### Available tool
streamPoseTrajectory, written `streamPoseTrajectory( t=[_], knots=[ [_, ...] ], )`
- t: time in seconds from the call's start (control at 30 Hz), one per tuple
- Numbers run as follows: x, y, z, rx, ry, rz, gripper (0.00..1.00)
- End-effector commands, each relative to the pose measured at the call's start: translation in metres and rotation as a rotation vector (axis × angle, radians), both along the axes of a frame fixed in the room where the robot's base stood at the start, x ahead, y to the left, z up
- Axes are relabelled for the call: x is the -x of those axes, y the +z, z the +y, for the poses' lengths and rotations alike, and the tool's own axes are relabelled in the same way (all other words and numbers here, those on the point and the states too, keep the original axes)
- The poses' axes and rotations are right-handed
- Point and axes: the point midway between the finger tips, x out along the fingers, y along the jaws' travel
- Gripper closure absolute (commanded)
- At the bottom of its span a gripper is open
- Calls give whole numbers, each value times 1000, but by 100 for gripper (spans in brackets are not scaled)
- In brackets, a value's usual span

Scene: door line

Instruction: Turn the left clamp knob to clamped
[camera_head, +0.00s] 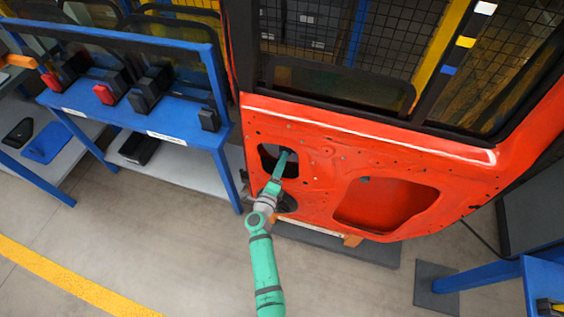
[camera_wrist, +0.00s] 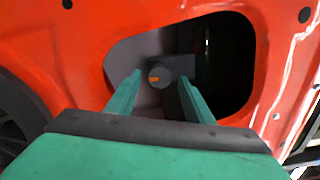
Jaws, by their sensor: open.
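The knob (camera_wrist: 160,76) shows in the wrist view as a round grey knob with an orange mark, inside an opening of the red door (camera_wrist: 70,95). A dark bracket lies behind it. My gripper (camera_wrist: 160,84) is open, with one green finger on each side of the knob in the picture. I cannot tell whether the fingers touch it. In the head view my gripper (camera_head: 284,155) reaches into the left opening of the red door (camera_head: 325,165), and the knob is hidden there.
A blue rack (camera_head: 185,127) with dark parts and red blocks stands left of the door. A large second opening (camera_head: 385,205) lies to the right in the door panel. A blue stand (camera_head: 480,278) is at lower right. The floor in front is clear.

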Motion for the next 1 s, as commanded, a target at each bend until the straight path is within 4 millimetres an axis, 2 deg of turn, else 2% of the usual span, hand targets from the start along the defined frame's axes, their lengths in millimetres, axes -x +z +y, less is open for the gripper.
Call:
streamPoseTrajectory(
  t=[0.3,0.5,0.7,1.0],
  knots=[
    [56,-2,17,0,0,2,52],
    [83,-1,25,0,-2,1,52],
    [93,-1,29,0,-2,1,52],
    [94,-1,25,0,-9,1,52]
  ],
)
